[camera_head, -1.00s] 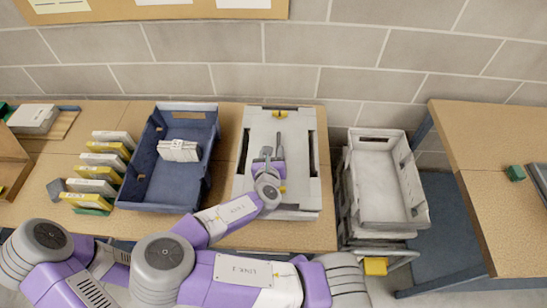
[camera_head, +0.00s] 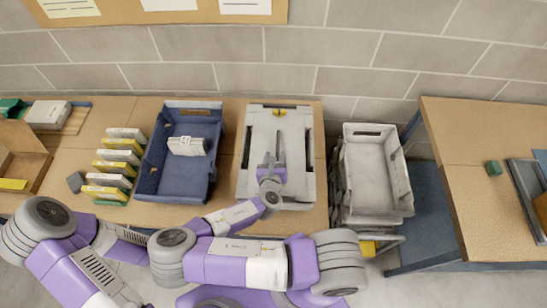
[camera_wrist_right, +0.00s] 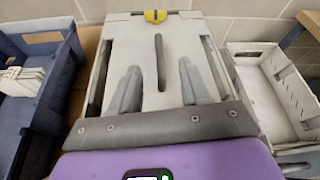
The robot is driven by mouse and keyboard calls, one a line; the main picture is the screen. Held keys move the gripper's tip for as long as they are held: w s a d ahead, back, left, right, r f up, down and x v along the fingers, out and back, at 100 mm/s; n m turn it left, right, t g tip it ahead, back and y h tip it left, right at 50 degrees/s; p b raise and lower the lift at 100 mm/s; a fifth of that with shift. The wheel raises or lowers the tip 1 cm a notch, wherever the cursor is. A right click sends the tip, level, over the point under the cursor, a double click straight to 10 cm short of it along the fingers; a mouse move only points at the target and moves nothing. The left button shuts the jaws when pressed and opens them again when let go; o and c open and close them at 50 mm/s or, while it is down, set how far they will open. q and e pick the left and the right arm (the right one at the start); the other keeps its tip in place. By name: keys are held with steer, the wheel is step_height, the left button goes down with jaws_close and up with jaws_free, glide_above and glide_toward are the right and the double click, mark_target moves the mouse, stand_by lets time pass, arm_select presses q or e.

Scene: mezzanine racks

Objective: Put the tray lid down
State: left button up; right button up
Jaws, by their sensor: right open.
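The pale grey tray lid (camera_head: 295,135) lies flat on the wooden table, with a yellow clip at its far edge and long dark slots at its sides. What is under it is hidden. My right gripper (camera_head: 272,158) is over the near half of the lid. In the right wrist view, its two fingers (camera_wrist_right: 158,88) are spread apart with nothing between them, and the lid (camera_wrist_right: 150,45) lies beyond and below them. I cannot tell whether the fingertips touch the lid. My left gripper is out of view.
A blue tote (camera_head: 160,180) with white packets (camera_head: 187,146) stands left of the lid. Several white and yellow boxes (camera_head: 118,155) line up farther left. Stacked grey totes (camera_head: 375,175) stand to the right, before another table (camera_head: 465,205). A wall closes the back.

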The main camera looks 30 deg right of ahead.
steer(key=v, duration=0.2)
steer(key=shift+s+a+r, duration=0.15)
steer(key=shift+s+a, duration=0.1)
steer(key=shift+s, duration=0.05)
stand_by(0.4)
